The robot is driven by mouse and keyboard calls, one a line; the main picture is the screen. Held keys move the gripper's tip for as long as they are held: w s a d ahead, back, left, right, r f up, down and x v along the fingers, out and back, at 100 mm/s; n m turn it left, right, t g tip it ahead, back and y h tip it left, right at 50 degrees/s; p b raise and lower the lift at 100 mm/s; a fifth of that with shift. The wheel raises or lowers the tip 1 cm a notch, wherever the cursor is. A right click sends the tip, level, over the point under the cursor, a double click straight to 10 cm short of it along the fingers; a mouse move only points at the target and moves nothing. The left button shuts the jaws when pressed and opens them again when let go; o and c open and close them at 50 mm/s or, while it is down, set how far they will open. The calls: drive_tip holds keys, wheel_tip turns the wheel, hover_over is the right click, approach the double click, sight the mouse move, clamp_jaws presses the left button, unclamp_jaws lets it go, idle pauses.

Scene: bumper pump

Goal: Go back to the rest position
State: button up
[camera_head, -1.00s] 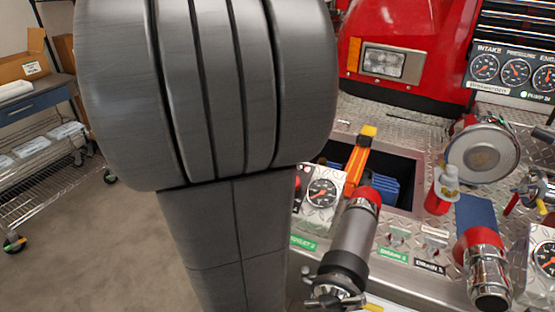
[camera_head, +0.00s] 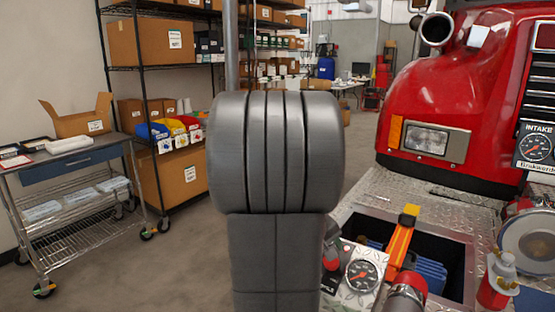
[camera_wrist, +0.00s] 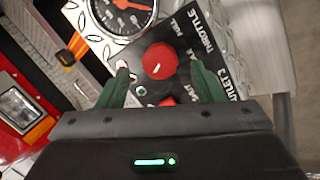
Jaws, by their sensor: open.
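My gripper (camera_wrist: 160,88) shows in the wrist view with its two green fingers spread apart and nothing between them. Beyond the fingers is a black panel with a red knob (camera_wrist: 160,61) and the word THROTTLE. A round gauge (camera_wrist: 124,12) sits above it at the top of the wrist view. In the head view my grey arm stands upright in the middle and hides part of the scene. The gripper itself cannot be made out there.
The red truck (camera_head: 455,85) stands at the right. Its metal deck holds an open dark bin (camera_head: 438,250), a gauge (camera_head: 361,274) and chrome fittings. A wire cart (camera_head: 75,190) and shelves (camera_head: 165,40) with boxes stand at the left. The floor (camera_head: 150,280) between is clear.

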drive_tip(key=shift+x, duration=1.6)
